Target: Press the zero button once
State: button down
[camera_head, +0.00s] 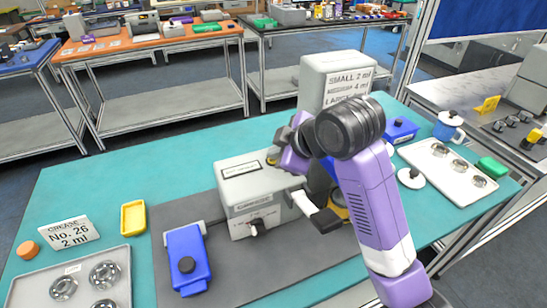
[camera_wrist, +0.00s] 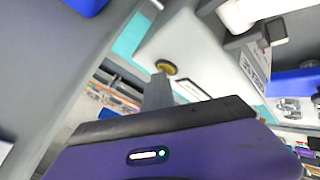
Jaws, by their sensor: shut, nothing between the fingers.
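A round yellow-rimmed button (camera_head: 272,156) sits on top of the pale box-shaped machine (camera_head: 238,205), near its back right corner. I cannot read any zero marking on it. The button also shows in the wrist view (camera_wrist: 166,67), with a dark centre. My gripper (camera_head: 279,148) is over the top of the machine, close to the button and partly covering it. In the wrist view the shut fingers (camera_wrist: 158,88) point toward the button and hold nothing. I cannot tell whether the tip touches it.
A black-handled lever (camera_head: 325,220) sticks out from the machine's right side. A blue device (camera_head: 187,262) lies on the grey mat at its left. A white tray (camera_head: 425,155) lies right.

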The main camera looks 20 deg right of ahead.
jog(key=shift+r+p, duration=0.85)
jog(key=shift+p, duration=0.05)
jog(key=shift+r, duration=0.1)
notch_tip(320, 180, up, 5)
jog(key=p, duration=0.4)
jog(key=shift+p, duration=0.4)
jog(key=shift+s, duration=0.1)
